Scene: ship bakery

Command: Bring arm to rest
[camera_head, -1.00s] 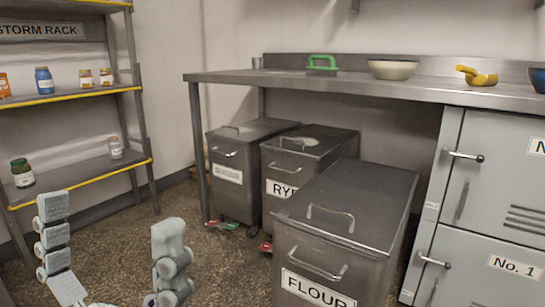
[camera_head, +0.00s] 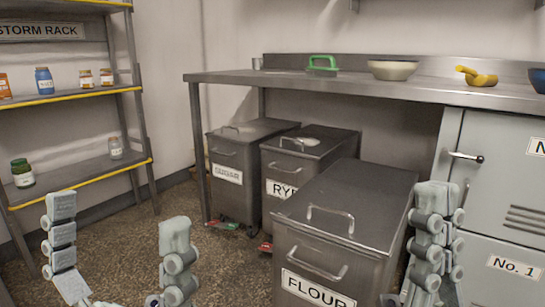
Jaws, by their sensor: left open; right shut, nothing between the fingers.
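My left gripper (camera_head: 118,232) is at the lower left of the head view, its two grey fingers wide apart with only floor showing between them. It is open and empty, in front of the shelf rack and left of the flour bin. My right gripper (camera_head: 436,190) is at the lower right, pointing up, its fingers together with nothing between them. It shows in front of the right edge of the flour bin (camera_head: 345,205) and the grey locker (camera_head: 490,190). I cannot tell whether it touches either.
A steel counter (camera_head: 330,84) holds a green-handled tool (camera_head: 322,65), a cream bowl (camera_head: 392,70) and a yellow item (camera_head: 477,77). Sugar (camera_head: 228,160) and rye (camera_head: 290,165) bins stand beneath. A storm rack (camera_head: 75,97) with jars is at left. Speckled floor (camera_head: 150,215) is open between.

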